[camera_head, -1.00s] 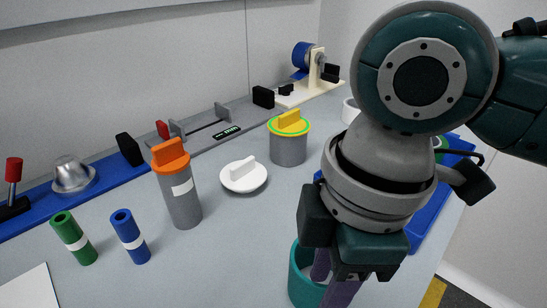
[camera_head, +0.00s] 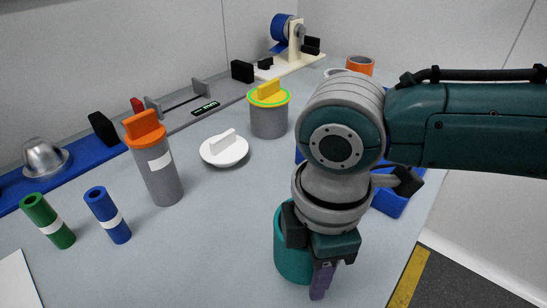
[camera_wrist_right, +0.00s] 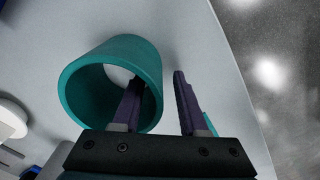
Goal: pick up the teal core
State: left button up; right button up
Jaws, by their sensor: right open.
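The teal core (camera_head: 283,250) is a hollow teal cylinder standing on the grey bench near its front right edge. My right gripper (camera_head: 318,272) points down at its right side and covers part of it in the head view. In the right wrist view the core (camera_wrist_right: 75,88) shows its round opening. There my right gripper (camera_wrist_right: 158,76) is open and empty, with one finger across or inside the opening and the other outside to the right, so the core's wall seems to lie between them. The exact depth is unclear. My left gripper is not in view.
An orange-capped canister (camera_head: 160,172), a white lid (camera_head: 224,150) and a yellow-topped canister (camera_head: 269,118) stand left and behind. Green (camera_head: 47,220) and blue (camera_head: 108,214) tubes stand at left. A blue tray (camera_head: 392,203) lies right, partly hidden by my arm. Bench left of the core is clear.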

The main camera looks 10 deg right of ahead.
grip_shut()
dwell(0.3)
dwell(1.1)
